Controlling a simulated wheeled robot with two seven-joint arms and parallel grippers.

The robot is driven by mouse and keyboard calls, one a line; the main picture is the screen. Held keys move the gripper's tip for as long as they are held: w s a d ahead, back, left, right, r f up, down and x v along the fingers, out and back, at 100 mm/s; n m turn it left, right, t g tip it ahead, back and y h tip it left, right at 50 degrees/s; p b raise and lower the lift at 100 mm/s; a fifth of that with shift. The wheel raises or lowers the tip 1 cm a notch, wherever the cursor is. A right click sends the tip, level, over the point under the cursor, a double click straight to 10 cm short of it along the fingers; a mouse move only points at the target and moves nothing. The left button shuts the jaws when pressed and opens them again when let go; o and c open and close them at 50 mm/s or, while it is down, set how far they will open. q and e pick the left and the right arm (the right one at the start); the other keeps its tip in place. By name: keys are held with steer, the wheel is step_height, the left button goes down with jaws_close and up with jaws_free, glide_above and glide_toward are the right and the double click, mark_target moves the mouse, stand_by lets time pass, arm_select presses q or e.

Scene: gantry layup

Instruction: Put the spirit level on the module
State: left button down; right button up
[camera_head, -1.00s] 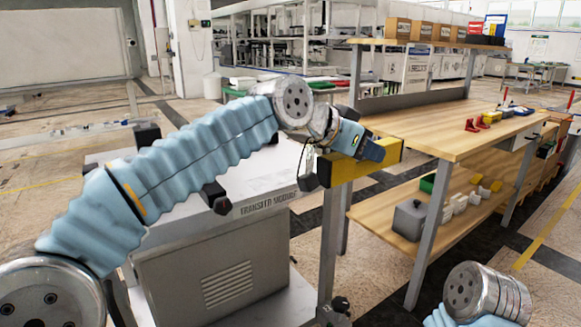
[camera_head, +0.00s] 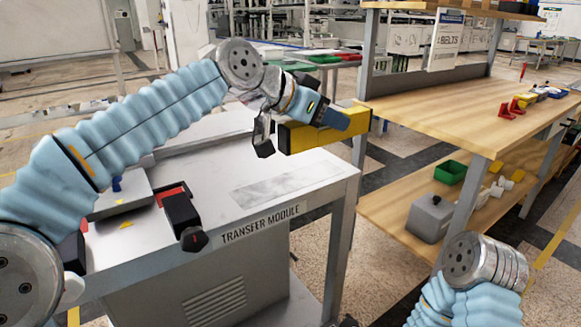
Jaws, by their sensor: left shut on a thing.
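The spirit level (camera_head: 318,136) is a yellow bar, held roughly level above the right part of the transfer module. My left gripper (camera_head: 325,115) is shut on it, with blue fingers around its upper side. The grey-white top of the transfer module (camera_head: 210,205) lies below, with a gap between it and the level. A lighter rectangular patch (camera_head: 285,183) marks the module top near its right end. My right arm shows at the lower right; its gripper is out of the picture.
A wooden workbench (camera_head: 440,105) with a lower shelf stands close on the right, with red and yellow items on top. A grey box (camera_head: 432,215) and a green bin (camera_head: 450,172) sit on the shelf. A black clamp-like part (camera_head: 183,215) is at the module's front edge.

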arm_select(q)
steer(key=a+f, duration=0.2)
steer(key=w+a+f+b, duration=0.1)
steer(key=a+f, duration=0.3)
steer(key=shift+w+b, duration=0.4)
steer(key=shift+a+f+b, duration=0.2)
steer(key=shift+f+b, duration=0.05)
steer(key=shift+f, duration=0.75)
steer(key=shift+a+f+b, duration=0.15)
steer(key=shift+f+b, duration=0.05)
steer(key=shift+f, duration=0.75)
steer(key=shift+f, duration=0.15)
steer(key=c, duration=0.7)
jaws_free()
steer(key=v, duration=1.2)
steer(key=shift+b, duration=0.35)
